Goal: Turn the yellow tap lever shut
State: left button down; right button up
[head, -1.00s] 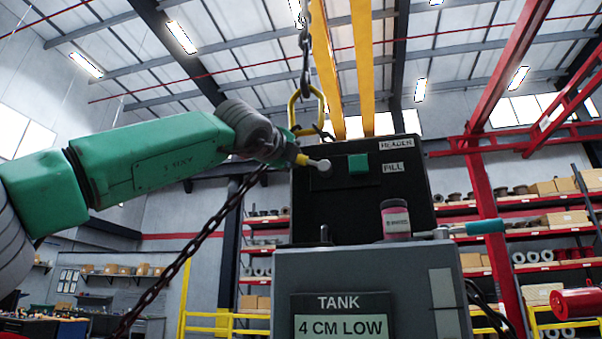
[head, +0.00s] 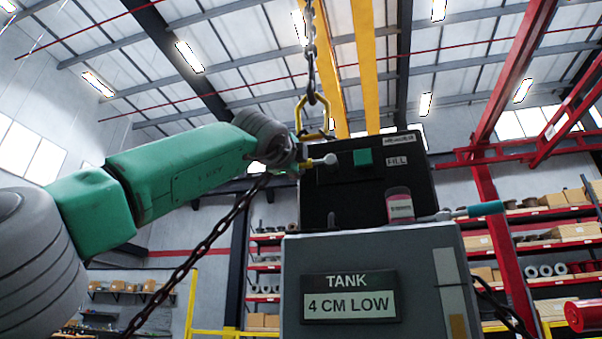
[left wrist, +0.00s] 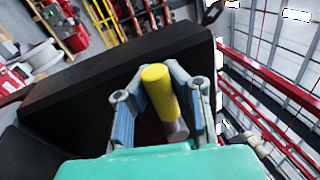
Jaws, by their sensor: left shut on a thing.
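The yellow tap lever (head: 313,163) shows as a short yellow piece beside a pale round knob on the upper front of the black header box (head: 350,200). My left gripper (head: 292,160) is at the lever, coming in from the left. In the left wrist view the lever is a yellow cylinder (left wrist: 160,88) with a grey end, between the two blue-grey fingers of my left gripper (left wrist: 163,98), which is shut on it. My forearm and hand hide part of the lever in the head view. My right gripper is not in view.
A grey cabinet (head: 385,250) below bears a sign (head: 350,297) reading "TANK 4 CM LOW". A green square (head: 363,157) sits by the "FILL" label. A chain (head: 215,232) hangs behind my arm.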

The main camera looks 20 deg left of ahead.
pick_arm(q)
jog(key=c, duration=1.7)
grip_release()
jog(key=shift+s, duration=0.15)
jog(key=shift+o, duration=1.4)
jog(key=shift+s+r, duration=0.2)
jog(key=shift+s, duration=0.35)
jog(key=shift+w+a+f, duration=0.15)
jog(key=shift+w+f, duration=0.05)
jog(key=shift+w, duration=0.2)
jog(key=shift+s, duration=0.4)
jog(key=v, duration=1.1)
jog(key=shift+s, duration=0.35)
jog(key=shift+f, duration=0.15)
